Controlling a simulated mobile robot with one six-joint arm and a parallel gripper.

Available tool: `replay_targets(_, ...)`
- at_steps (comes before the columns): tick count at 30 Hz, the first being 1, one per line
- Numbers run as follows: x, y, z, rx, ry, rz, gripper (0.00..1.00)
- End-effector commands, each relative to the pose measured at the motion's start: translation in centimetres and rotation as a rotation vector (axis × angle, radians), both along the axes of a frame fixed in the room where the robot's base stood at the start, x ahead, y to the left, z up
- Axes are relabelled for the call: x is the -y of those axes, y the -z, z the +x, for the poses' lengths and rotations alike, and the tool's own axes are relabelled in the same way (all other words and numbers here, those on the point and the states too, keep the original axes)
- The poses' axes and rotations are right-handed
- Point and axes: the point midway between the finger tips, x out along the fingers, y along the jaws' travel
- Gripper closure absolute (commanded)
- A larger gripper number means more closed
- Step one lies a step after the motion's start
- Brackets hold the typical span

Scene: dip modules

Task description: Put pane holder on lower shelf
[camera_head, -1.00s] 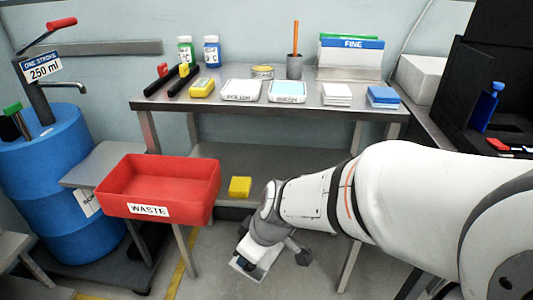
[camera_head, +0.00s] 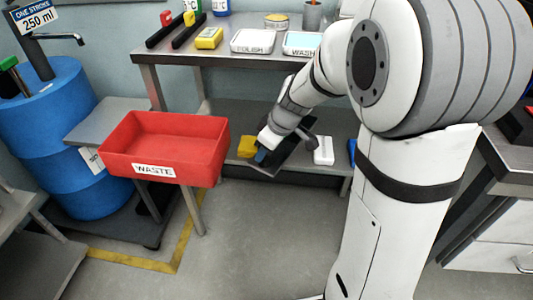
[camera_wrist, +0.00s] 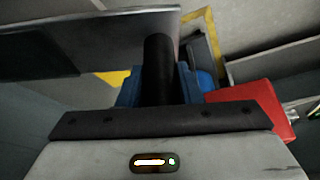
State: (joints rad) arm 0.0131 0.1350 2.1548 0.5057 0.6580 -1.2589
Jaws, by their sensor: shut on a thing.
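My gripper (camera_head: 265,150) is low at the lower shelf (camera_head: 225,115) of the steel bench, and is shut on the pane holder. In the wrist view the holder shows as a black round handle (camera_wrist: 158,70) between blue finger parts, with a flat dark grey plate (camera_wrist: 85,42) at its end. In the head view a dark tilted plate (camera_head: 298,160) beside my gripper appears to be part of it. My wrist partly hides the holder, and I cannot tell whether it touches the shelf.
On the lower shelf, a yellow block (camera_head: 247,146) is close to my gripper's left; a white block (camera_head: 323,150) and a blue item (camera_head: 351,150) are to the right. The red waste bin (camera_head: 165,135) stands at left. The bench top (camera_head: 215,65) overhangs above.

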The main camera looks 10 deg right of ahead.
Motion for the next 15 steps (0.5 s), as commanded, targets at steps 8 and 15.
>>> replay_targets(8,1.1,1.7,3.2,-0.002,0.001,0.0,0.97)
replay_targets(15,1.1,3.4,3.2,-0.001,0.002,0.0,0.97)
